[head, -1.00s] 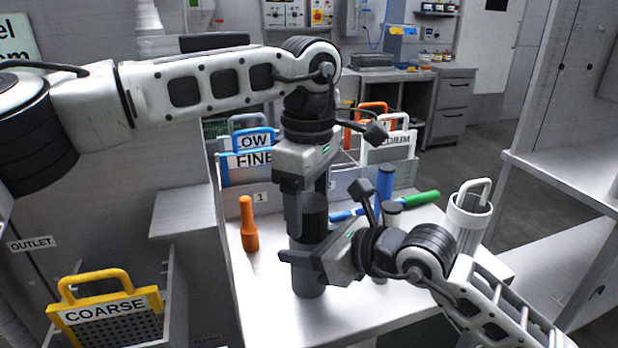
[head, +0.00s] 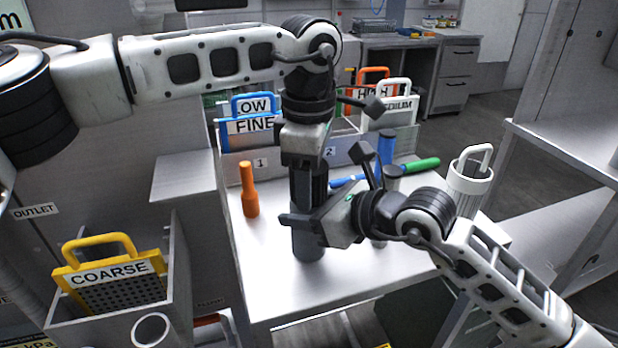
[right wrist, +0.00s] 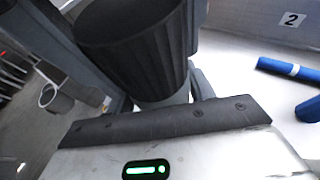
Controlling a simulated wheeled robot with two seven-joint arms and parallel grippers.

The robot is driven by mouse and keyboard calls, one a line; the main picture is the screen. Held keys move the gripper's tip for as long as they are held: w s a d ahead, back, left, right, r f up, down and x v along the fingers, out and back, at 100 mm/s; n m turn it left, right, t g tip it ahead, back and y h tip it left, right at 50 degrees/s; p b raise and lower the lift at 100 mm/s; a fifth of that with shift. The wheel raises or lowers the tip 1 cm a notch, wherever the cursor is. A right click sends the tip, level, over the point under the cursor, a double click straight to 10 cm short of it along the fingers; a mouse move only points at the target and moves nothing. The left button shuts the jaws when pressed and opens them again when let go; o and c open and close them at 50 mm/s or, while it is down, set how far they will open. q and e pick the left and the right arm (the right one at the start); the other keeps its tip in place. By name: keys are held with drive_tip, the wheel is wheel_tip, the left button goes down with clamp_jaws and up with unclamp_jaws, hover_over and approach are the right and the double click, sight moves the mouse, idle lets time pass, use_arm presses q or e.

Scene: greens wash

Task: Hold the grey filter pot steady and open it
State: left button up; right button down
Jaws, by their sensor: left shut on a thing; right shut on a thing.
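The grey filter pot (head: 308,246) stands upright on the pale bench near its front left. Its dark ribbed upper part (head: 309,186) also shows large in the right wrist view (right wrist: 135,45), with a lighter part just below it. My left gripper (head: 308,178) points straight down from above and is shut on the ribbed upper part. My right gripper (head: 303,224) comes in level from the right and is shut on the pot's body lower down. The grippers hide parts of the pot, so I cannot tell whether its top has turned or come loose.
A blue cylinder (head: 387,150) and a green-ended tool (head: 420,165) are behind my right arm. A white handled canister (head: 470,180) is at right. A yellow COARSE screen (head: 108,272) sits lower left. The bench front is clear.

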use_arm(q)
drive_tip(key=n, duration=0.3)
drive_tip(key=shift+n, duration=0.4)
drive_tip(key=o, duration=1.1)
drive_tip(key=shift+r, duration=0.1)
